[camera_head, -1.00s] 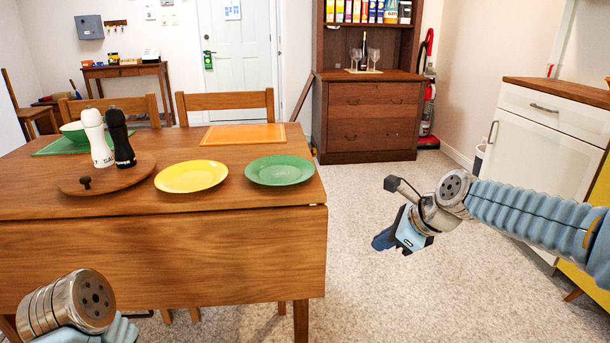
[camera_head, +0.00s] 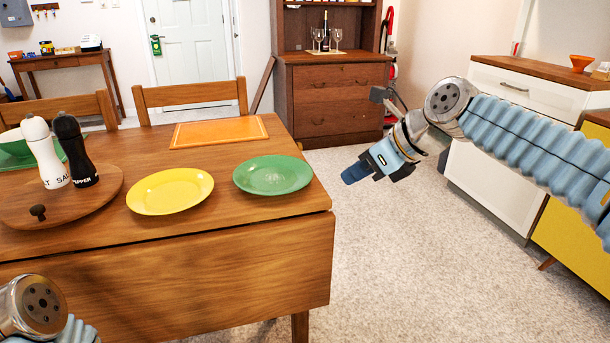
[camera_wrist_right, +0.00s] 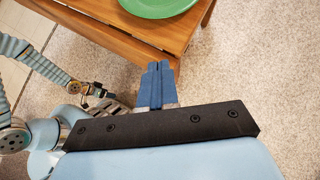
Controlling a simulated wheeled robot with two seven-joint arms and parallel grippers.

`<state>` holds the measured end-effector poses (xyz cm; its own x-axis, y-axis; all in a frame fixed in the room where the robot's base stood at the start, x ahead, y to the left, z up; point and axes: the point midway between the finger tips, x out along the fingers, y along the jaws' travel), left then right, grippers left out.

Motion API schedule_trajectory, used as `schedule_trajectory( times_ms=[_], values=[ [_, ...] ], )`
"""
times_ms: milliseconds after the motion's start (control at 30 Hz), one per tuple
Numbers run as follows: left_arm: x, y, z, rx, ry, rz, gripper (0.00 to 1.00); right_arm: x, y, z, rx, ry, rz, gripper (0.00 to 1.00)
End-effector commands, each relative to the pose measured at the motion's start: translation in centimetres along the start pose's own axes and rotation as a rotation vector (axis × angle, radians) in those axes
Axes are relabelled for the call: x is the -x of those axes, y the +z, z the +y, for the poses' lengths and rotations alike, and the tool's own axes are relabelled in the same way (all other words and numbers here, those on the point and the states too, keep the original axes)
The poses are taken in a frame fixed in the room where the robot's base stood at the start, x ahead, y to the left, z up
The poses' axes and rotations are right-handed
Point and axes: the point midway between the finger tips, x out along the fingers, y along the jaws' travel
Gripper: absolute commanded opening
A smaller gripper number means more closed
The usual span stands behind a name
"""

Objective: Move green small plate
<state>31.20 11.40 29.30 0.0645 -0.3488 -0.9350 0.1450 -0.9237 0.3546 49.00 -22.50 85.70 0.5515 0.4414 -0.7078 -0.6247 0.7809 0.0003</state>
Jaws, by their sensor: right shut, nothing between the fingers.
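The green small plate (camera_head: 273,175) lies flat near the right end of the wooden table, to the right of a yellow plate (camera_head: 170,191). The green plate also shows at the top of the right wrist view (camera_wrist_right: 158,5), partly cut off. My right gripper (camera_head: 355,173) is to the right of the table, past its edge, apart from the plate. Its blue fingers (camera_wrist_right: 156,68) are together and empty.
The wooden table (camera_head: 240,225) also bears an orange placemat (camera_head: 219,131), a round board (camera_head: 97,194), a white salt mill (camera_head: 45,152) and a black pepper mill (camera_head: 75,150). A hutch (camera_head: 335,97) and white cabinet (camera_head: 492,180) stand beyond. The floor right of the table is clear.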

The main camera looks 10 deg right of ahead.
Motion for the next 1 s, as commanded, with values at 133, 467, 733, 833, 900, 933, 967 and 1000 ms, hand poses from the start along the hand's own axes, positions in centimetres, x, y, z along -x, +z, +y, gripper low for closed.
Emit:
schedule_trajectory(
  times_ms=[133,467,733,833,900,933,967,1000],
  values=[
    [-0.3,0.0,-0.2,0.001,-0.001,0.001,0.73,-1.9,-0.1,0.0,0.0,0.003,0.002,0.0],
    [-0.9,-0.2,-0.7,0.004,-0.004,0.005,0.73,-8.9,-0.1,0.1,0.001,0.004,0.003,0.0],
    [-0.5,-0.1,-0.4,0.003,-0.003,0.003,0.73,-11.9,2.2,0.1,0.003,0.003,0.001,0.0],
    [-0.4,-0.1,-0.4,0.002,-0.003,0.003,0.73,-12.3,2.6,0.0,0.001,0.001,0.001,0.0],
    [-0.4,-0.1,-0.3,0.002,-0.003,0.002,0.73,-12.5,2.8,0.0,0.001,0.001,0.001,0.0],
    [-0.4,-0.1,-0.3,0.002,-0.002,0.002,0.73,-12.6,2.8,0.0,0.001,0.001,0.001,0.0],
    [-0.4,-0.1,-0.3,0.002,-0.002,0.002,0.73,-12.6,2.8,0.0,0.001,0.001,0.001,0.0],
    [-0.4,-0.1,-0.3,0.002,-0.002,0.002,0.73,-12.6,2.8,0.0,0.001,0.0,0.001,0.0]
  ],
)
